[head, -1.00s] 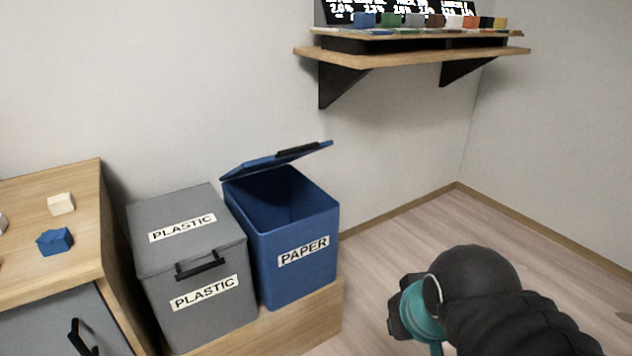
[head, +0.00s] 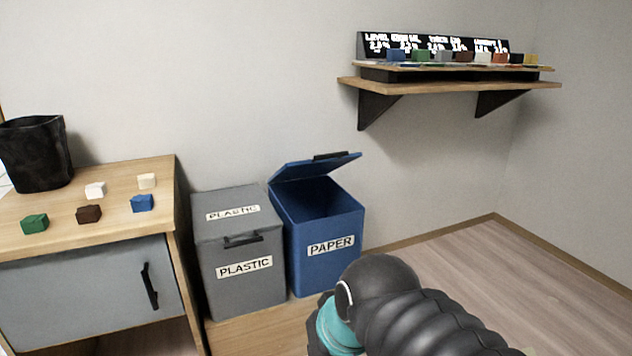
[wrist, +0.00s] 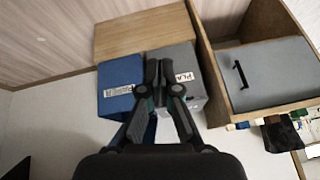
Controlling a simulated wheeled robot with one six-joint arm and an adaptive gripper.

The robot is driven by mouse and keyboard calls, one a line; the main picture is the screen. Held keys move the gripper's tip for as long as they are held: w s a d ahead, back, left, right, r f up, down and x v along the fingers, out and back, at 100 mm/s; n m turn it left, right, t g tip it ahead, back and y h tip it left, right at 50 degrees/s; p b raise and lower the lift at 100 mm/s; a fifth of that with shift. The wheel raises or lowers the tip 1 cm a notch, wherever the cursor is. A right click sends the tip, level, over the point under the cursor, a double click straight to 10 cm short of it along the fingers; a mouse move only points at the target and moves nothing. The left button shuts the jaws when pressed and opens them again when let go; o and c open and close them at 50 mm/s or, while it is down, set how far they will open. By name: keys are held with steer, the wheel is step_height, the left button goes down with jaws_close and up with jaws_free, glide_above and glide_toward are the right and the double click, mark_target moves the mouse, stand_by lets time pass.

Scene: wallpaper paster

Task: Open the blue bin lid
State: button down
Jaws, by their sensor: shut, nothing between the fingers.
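The blue bin (head: 322,240) is labelled PAPER and stands on a low wooden platform. Its blue lid (head: 314,167) is raised and tilted back, with a black handle on its edge, and the dark inside of the bin shows. In the wrist view the blue bin (wrist: 121,80) is left of my gripper (wrist: 159,66), seen upside down. My gripper is shut and empty, its fingers in front of the gap between the two bins. In the head view my arm hides the gripper's fingertips.
A grey PLASTIC bin (head: 243,285) with its lid shut stands left of the blue bin. A wooden cabinet (head: 75,246) with several small blocks and a black basket (head: 35,155) is at the left. A wall shelf (head: 450,84) hangs above. The floor at the right is clear.

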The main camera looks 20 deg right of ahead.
steer(key=w+r+m+t+y+b, duration=0.2)
steer(key=w+m+t+y+b, duration=0.35)
steer(key=w+m, duration=1.2)
steer(key=w+d+m+t+h+b, duration=0.35)
steer(key=w+d+m, duration=0.5)
steer(key=d, duration=0.35)
steer(key=w+d+m+t+h+b, duration=0.2)
steer(key=w+d+m+t+b, duration=0.15)
steer(key=w+d+m, duration=0.75)
steer(key=w+d+r+n+p, duration=0.1)
steer(key=w+r+n, duration=0.1)
steer(key=w, duration=0.8)
steer(key=shift+d+r+n+t+p, duration=0.2)
steer(key=shift+r+n+t+p, duration=0.2)
steer(key=shift+r, duration=0.35)
steer(key=shift+r, duration=0.1)
